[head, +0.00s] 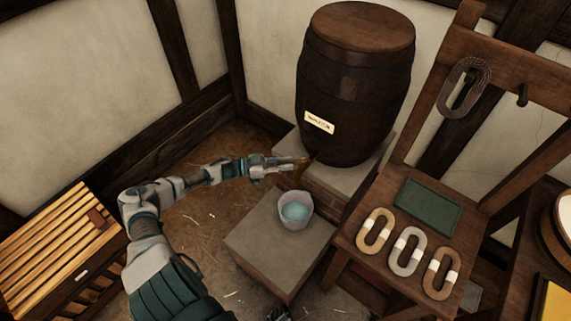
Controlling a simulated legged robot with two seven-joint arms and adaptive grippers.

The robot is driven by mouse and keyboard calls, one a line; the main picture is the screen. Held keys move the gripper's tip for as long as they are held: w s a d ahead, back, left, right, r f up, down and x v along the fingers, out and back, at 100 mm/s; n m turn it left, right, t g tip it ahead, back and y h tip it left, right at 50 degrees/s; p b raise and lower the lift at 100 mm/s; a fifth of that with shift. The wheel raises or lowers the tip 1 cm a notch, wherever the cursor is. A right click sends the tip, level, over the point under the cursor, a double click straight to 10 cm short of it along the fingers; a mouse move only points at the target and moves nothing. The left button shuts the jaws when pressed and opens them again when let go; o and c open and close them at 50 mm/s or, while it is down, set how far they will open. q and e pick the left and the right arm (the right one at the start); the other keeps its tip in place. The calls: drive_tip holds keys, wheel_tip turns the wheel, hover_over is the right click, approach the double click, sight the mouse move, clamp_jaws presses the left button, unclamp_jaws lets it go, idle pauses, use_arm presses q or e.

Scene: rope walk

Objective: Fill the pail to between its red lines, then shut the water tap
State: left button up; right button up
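The pail (295,225) is a small pale bucket standing upright on a low stone-topped block. Pale blue water (294,211) shows inside it. Its red lines cannot be made out, so I cannot read the level against them. The brown tap (303,162) juts from the foot of a dark wooden barrel, above and behind the pail. My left gripper (284,164) is at the tap, its fingertips beside or on it. I cannot tell whether the fingers are closed on it. No clear water stream shows. A small dark piece at the bottom edge may be my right gripper (278,314).
The barrel (355,85) stands on a stone and brick plinth (345,176). At right a wooden rack (345,238) holds rope coils (408,252) and a green panel (428,206). A slatted wooden bench (50,245) is at left. Straw-strewn floor lies between.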

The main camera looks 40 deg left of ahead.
use_arm(q)
drive_tip(key=o, duration=0.3)
drive_tip(key=shift+w+a+f, duration=0.1)
drive_tip(key=shift+a, duration=0.1)
drive_tip(key=shift+o, duration=0.2)
drive_tip(key=shift+s+a, duration=0.25)
drive_tip(key=shift+s, duration=0.2)
drive_tip(key=v, duration=1.1)
drive_tip(key=shift+a, duration=0.1)
